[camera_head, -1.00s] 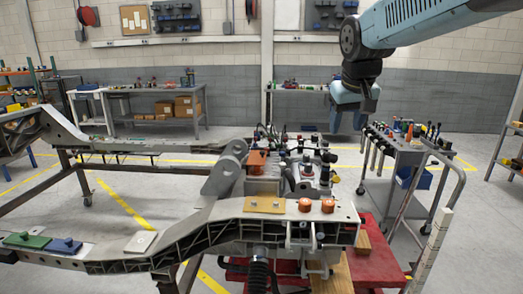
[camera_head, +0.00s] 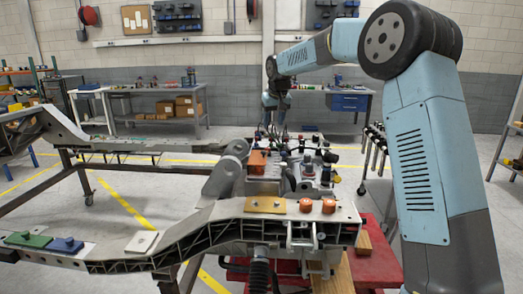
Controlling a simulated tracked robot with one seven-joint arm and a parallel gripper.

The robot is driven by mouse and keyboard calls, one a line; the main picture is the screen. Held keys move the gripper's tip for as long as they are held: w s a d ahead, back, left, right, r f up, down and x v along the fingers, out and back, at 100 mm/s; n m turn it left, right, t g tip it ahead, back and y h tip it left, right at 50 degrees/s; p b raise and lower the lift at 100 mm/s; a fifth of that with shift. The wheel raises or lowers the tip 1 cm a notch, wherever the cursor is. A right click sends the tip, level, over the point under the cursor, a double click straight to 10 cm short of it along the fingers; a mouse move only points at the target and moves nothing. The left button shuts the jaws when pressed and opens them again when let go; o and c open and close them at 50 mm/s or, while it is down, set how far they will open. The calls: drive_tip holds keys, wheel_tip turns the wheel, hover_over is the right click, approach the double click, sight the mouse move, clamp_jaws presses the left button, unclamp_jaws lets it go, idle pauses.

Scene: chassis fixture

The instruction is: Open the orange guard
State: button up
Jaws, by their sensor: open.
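The orange guard (camera_head: 257,161) is a small block-like cover on top of the mechanical assembly in the middle of the chassis fixture (camera_head: 150,241). Whether it is shut or raised is too small to tell. My gripper (camera_head: 272,131) is behind and slightly above the guard, a little to its right in the picture, pointing down. Its jaws are open and nothing shows between them. They look apart from the guard, though their depth is hard to judge.
Fittings and hoses (camera_head: 310,165) crowd the assembly right of the guard. A red platform (camera_head: 373,268) lies below right. A tool cart (camera_head: 376,140) is partly hidden behind my arm.

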sight(264, 152)
drive_tip(key=x, duration=0.5)
drive_tip(key=w+a+x, duration=0.1)
drive_tip(key=x, duration=0.5)
drive_tip(key=a+x, duration=0.1)
drive_tip(key=x, duration=0.5)
drive_tip(key=shift+w+r, duration=0.25)
drive_tip(key=shift+r, duration=0.1)
drive_tip(key=shift+c, duration=0.2)
clamp_jaws()
